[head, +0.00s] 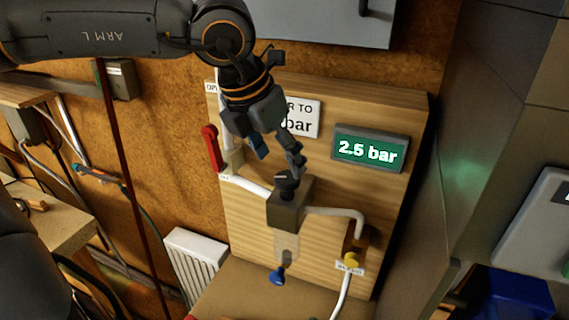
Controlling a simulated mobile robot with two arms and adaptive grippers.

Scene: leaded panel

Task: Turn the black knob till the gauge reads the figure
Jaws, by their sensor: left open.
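The black knob (287,184) sits on top of a dark grey regulator block (288,212) on the wooden panel (390,230). The green gauge display (368,150) reads 2.5 bar. A white sign (305,120) is partly covered by my left gripper; "R TO" and "bar" show, but the figure is hidden. My left gripper (278,158) is open, fingers pointing down, just above the knob. One fingertip is close to the knob's top; I cannot tell whether they touch. My right gripper is not in view.
A red lever (211,148) is on the panel's left edge. White pipes (335,211) run to the block. A yellow knob (351,259) is lower right, a blue-handled part (278,277) below the block. A grey cabinet (490,130) stands at right, a radiator (196,262) at lower left.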

